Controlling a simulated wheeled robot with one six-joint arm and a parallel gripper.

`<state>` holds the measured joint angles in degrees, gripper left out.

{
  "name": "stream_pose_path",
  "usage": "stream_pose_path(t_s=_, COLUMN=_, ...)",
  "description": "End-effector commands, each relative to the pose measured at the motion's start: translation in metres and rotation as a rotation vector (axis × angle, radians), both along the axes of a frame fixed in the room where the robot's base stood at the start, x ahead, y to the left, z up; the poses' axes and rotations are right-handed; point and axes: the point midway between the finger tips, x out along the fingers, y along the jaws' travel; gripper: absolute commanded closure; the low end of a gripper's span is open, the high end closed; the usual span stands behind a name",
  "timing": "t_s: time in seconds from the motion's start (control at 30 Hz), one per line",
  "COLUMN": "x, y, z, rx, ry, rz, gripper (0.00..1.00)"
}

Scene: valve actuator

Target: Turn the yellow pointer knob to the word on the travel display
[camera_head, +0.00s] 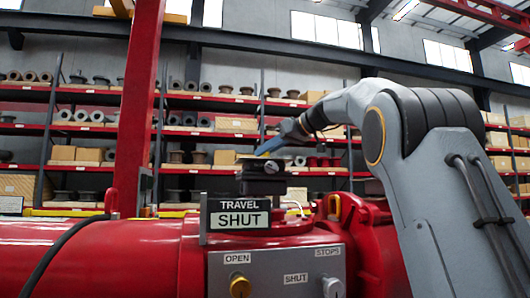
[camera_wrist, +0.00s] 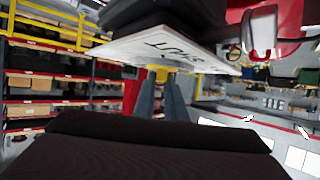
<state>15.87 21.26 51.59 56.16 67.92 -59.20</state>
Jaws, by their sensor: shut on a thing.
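The travel display (camera_head: 239,218) on the red actuator reads SHUT in the head view. The yellow pointer knob (camera_head: 250,156) shows as a small yellow patch above the black block on top of the actuator. My gripper (camera_head: 264,151) reaches it from the upper right, with blue-grey fingers. In the wrist view my gripper (camera_wrist: 161,84) is shut on the yellow knob (camera_wrist: 160,73), beside the edge of a white plate (camera_wrist: 165,38). The plate carries the word SHUT, upside down in this view. Which way the pointer faces cannot be told; the fingers hide much of it.
A grey panel (camera_head: 273,263) on the actuator's front has labels OPEN, SHUT and STOPS, a brass knob (camera_head: 240,286) and a pale knob (camera_head: 332,288). A red post (camera_head: 138,100) stands at left. Racks (camera_head: 205,103) fill the background. Space above the actuator looks open.

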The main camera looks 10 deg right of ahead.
Motion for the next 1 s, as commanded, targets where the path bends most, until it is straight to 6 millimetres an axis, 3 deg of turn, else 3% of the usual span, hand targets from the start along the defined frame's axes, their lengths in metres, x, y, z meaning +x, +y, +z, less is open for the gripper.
stream_pose_path(t_s=0.7, x=0.0006, y=-0.0008, z=0.0000, rx=0.000, ry=0.000, rz=0.079, gripper=1.00)
stream_pose_path(t_s=0.73, x=0.0006, y=-0.0008, z=0.0000, rx=0.000, ry=0.000, rz=0.079, gripper=0.86)
stream_pose_path(t_s=0.83, x=0.0006, y=-0.0008, z=0.0000, rx=0.000, ry=0.000, rz=0.078, gripper=0.70)
stream_pose_path(t_s=1.0, x=0.0007, y=-0.0007, z=0.0000, rx=0.000, ry=0.000, rz=0.078, gripper=0.70)
